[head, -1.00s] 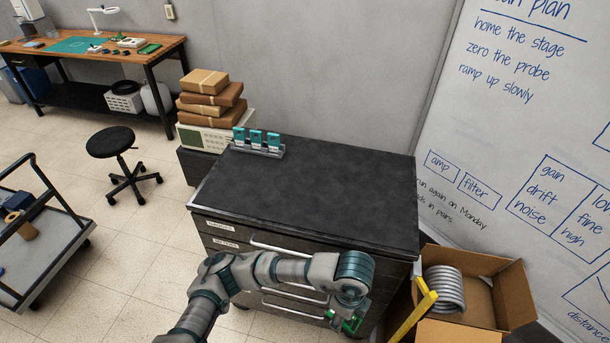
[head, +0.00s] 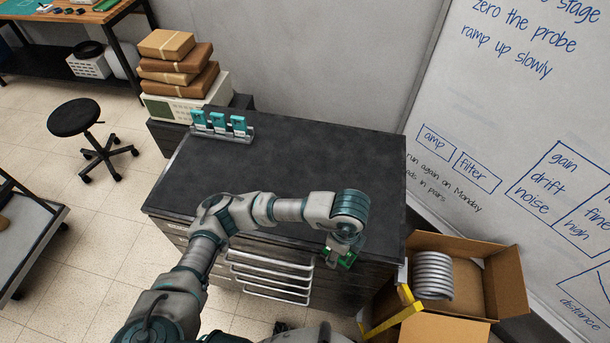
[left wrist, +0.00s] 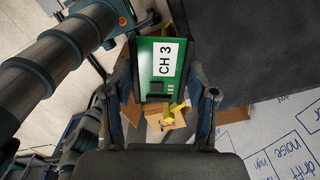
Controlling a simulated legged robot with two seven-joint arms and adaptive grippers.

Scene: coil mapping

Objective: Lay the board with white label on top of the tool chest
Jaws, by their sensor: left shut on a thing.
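The tool chest (head: 300,165) has a dark, flat top and drawers with metal handles on its front. The green board (left wrist: 161,68) with a white label reading "CH 3" is between the fingers of my left gripper (left wrist: 163,95) in the left wrist view. In the head view the board (head: 347,260) shows as a small green piece below my left gripper (head: 342,248). It is at the front right of the chest, near the top's front edge. Whether it is above that edge or in front of it is hard to tell.
A rack with several teal modules (head: 220,125) stands at the chest top's back left. The rest of the top is clear. A cardboard box (head: 505,285) with a grey coil (head: 433,275) and a yellow bar (head: 390,318) are at the right. A stool (head: 75,118) stands left.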

